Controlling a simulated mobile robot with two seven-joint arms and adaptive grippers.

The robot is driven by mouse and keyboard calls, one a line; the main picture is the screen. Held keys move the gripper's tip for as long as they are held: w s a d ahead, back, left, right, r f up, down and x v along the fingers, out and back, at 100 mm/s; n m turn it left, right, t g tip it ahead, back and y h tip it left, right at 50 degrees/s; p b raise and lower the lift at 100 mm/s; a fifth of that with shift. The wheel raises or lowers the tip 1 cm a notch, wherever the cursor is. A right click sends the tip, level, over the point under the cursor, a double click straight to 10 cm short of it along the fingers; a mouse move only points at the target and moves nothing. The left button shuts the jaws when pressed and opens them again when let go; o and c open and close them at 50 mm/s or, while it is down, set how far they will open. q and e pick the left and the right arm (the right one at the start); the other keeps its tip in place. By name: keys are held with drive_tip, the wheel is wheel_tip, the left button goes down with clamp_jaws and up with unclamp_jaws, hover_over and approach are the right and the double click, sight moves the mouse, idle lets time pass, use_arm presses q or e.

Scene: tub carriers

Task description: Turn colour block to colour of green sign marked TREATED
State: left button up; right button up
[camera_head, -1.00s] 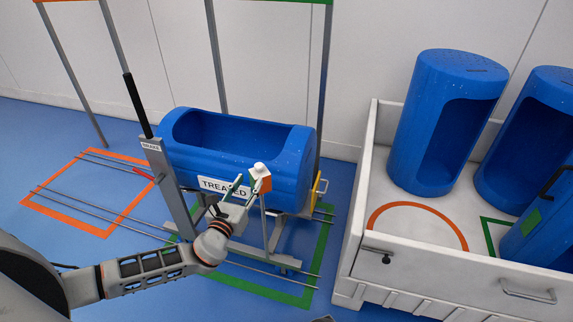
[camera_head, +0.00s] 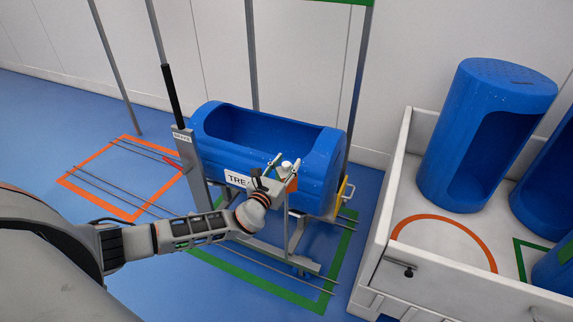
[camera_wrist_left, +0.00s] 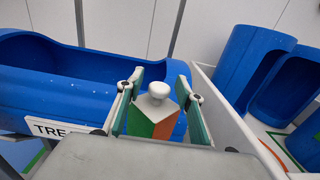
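The colour block (camera_head: 292,185) stands on a post in front of the blue tub (camera_head: 262,132). It has a white knob on top. In the left wrist view the block (camera_wrist_left: 150,122) shows a green face on the left and an orange face on the right. My left gripper (camera_head: 284,168) is at the block, with its green-padded fingers (camera_wrist_left: 160,100) apart on either side of block and knob; I cannot tell whether they touch. A white label with black letters (camera_head: 237,179) on the tub reads "TREA", the rest hidden by my gripper. My right gripper is not in view.
A green outline (camera_head: 262,288) lies on the floor under the tub's stand, and an orange outline (camera_head: 100,196) lies to its left. A white cart (camera_head: 378,222) with several upright blue tubs (camera_head: 455,125) stands to the right. A grey post (camera_head: 190,160) stands at the tub's left end.

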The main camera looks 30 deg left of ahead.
use_arm(q)
clamp_jaws()
